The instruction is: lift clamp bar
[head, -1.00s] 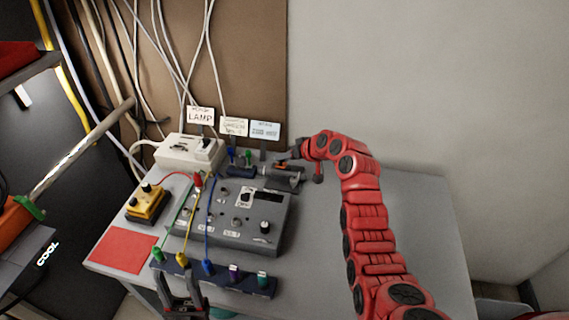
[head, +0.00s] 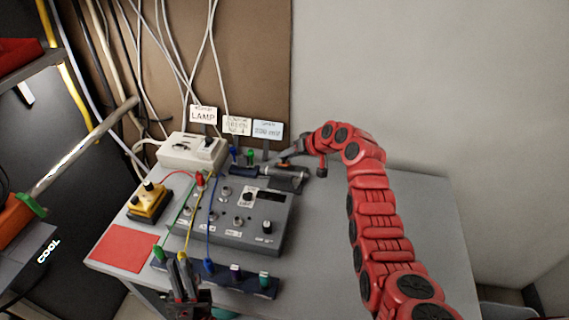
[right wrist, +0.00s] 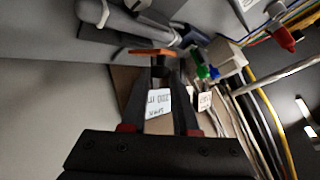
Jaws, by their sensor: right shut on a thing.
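The clamp bar, a small orange-brown bar (right wrist: 150,52), lies across the fingertips of my right gripper (right wrist: 160,68) in the right wrist view. In the head view my right gripper (head: 276,155) reaches in at the back of the table, above a dark grey cylinder (head: 287,180). It is shut on the bar, which is mostly hidden there. My left gripper (head: 178,270) is at the front edge, its fingers close to the yellow plug (head: 182,256). Whether they hold anything is unclear.
A grey control box (head: 236,232) with knobs fills the table's middle. A white lamp box (head: 188,150), yellow box (head: 148,203) and red mat (head: 122,249) stand left. Plugs line the front strip (head: 235,286). Cables hang behind; the table's right side is clear.

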